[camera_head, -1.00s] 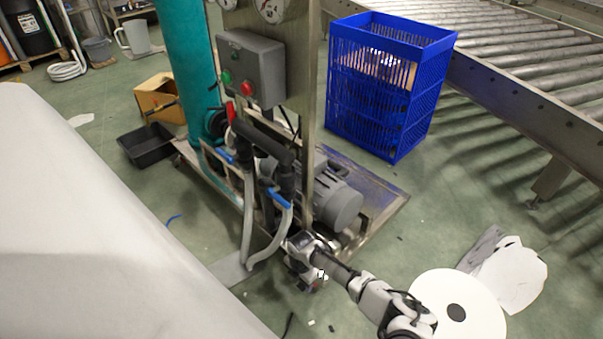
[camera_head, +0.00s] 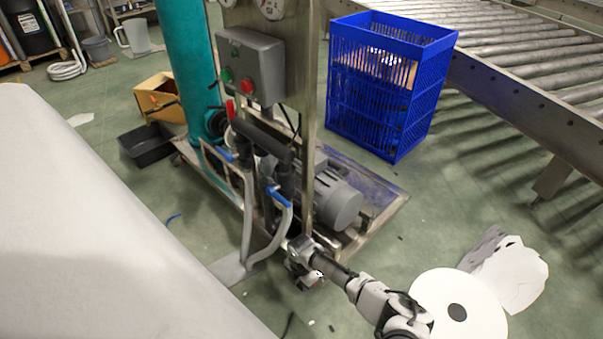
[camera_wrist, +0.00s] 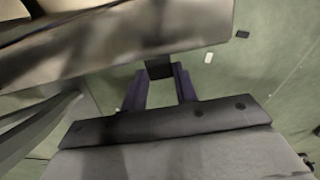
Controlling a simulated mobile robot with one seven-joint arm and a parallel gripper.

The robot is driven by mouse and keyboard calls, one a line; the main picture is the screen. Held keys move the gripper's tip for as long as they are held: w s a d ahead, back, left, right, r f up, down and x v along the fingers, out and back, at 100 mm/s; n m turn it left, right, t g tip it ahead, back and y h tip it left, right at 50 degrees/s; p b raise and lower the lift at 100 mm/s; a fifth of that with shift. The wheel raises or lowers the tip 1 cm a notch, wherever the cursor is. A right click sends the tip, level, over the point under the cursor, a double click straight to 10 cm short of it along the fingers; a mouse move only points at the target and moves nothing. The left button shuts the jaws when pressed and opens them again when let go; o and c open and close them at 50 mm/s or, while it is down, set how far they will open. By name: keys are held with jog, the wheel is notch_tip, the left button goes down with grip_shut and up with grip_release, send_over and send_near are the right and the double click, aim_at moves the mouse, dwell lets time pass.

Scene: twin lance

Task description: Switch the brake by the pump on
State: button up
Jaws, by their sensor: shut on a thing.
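The pump's grey motor (camera_head: 338,205) sits on a steel skid at the foot of a teal column (camera_head: 184,65). My gripper (camera_head: 304,278) is low at the skid's near end, beside the steel post; its fingers are hard to make out there. In the wrist view, the two dark purple fingers of my gripper (camera_wrist: 159,72) are shut on a small dark block (camera_wrist: 159,68). The block sits at the lower edge of a metal surface (camera_wrist: 130,35), which hides its upper part. I cannot tell whether this block is the brake's handle, or its position.
A grey control box (camera_head: 251,66) with green and red buttons is on the post. Hoses with blue-handled valves (camera_head: 279,198) hang close to my gripper. A blue crate (camera_head: 385,90) and a roller conveyor (camera_head: 530,75) stand behind right. A white disc (camera_head: 435,300) lies near my arm.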

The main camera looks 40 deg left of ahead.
jog(key=shift+s+f+t+p, duration=0.2)
jog(key=shift+t+p, duration=0.4)
jog(key=shift+p, duration=0.05)
jog(key=shift+s+f+t+p, duration=0.15)
jog(key=shift+f+t+p, duration=0.05)
jog(key=shift+t+p, duration=0.4)
jog(key=shift+f+t+p, duration=0.65)
jog(key=shift+f+t, duration=0.3)
jog(key=shift+t, duration=0.65)
jog(key=shift+h, duration=0.3)
jog(key=o, duration=1)
jog(key=p+v, duration=0.6)
jog(key=v, duration=0.7)
jog(key=shift+s+d+r, duration=0.1)
jog(key=shift+s+r, duration=0.2)
